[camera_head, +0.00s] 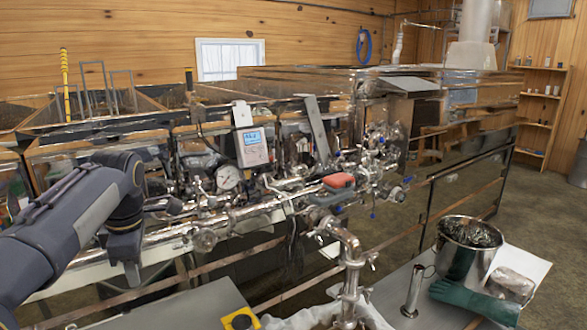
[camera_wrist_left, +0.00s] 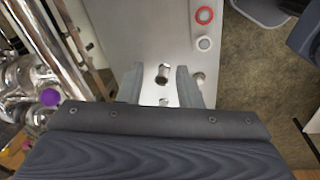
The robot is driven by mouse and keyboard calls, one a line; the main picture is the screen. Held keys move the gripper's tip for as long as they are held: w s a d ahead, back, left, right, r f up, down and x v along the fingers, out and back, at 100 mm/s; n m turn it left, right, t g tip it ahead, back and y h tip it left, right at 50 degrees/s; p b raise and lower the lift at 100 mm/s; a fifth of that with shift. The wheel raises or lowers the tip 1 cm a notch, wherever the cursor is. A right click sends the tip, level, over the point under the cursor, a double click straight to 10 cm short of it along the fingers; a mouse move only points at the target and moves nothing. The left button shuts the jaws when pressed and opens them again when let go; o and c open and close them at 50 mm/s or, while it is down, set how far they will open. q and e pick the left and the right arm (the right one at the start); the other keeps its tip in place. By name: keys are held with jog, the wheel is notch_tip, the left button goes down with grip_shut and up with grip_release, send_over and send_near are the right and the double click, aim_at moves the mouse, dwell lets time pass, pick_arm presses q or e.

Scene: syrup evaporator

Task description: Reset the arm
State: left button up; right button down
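My left arm comes in from the left in the head view, and its gripper (camera_head: 132,270) points down in front of the evaporator's steel pipework (camera_head: 230,215). In the left wrist view the two fingers of the left gripper (camera_wrist_left: 158,82) stand apart with nothing held between them. A small metal cylinder (camera_wrist_left: 163,72) shows between the fingertips, against a grey panel (camera_wrist_left: 145,35) beyond; how far below the fingers it is, I cannot tell. My right gripper is not in either view.
A dial gauge (camera_head: 228,177), a grey meter (camera_head: 250,143) and a red handle (camera_head: 338,181) stand along the pipes.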

pick_arm(q)
jog(key=s+d+f+m+t+h, duration=0.1)
jog(key=s+d+f+m, duration=0.2)
jog(key=s+m, duration=0.3)
jog(key=s+d+f+m+t+h, duration=0.2)
jog(key=s+f+m, duration=0.3)
jog(key=s, duration=0.6)
jog(key=s+d+f+m+t+h, duration=0.1)
jog(key=s+d+f+m+h, duration=0.1)
jog(key=s+d+f+m, duration=0.3)
jog(key=s+m, duration=0.4)
jog(key=shift+s, duration=0.15)
jog(key=shift+d, duration=0.1)
